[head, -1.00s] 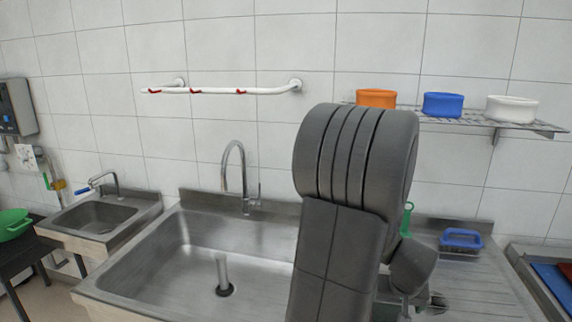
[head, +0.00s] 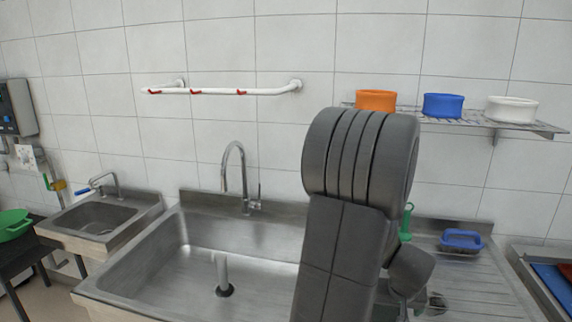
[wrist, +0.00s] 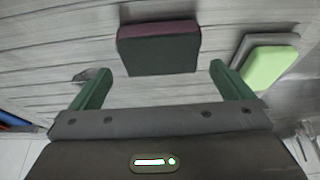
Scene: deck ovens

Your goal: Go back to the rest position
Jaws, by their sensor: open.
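My gripper (wrist: 160,72) is open in the wrist view, with its two dark green fingers spread apart and nothing held between them. A dark green block with a maroon top (wrist: 158,50) lies ahead of the fingers on a grey grooved surface. I cannot tell how far below the fingertips it is. In the head view my arm stands in front of the sink's right part and hides most of the gripper.
A large steel sink (head: 130,272) with a tall tap (head: 243,180) fills the middle. A shelf (head: 520,126) with orange, blue and white round containers is at upper right. A blue tray (head: 461,240) is on the drainboard. A light green block (wrist: 270,66) is at right in the wrist view.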

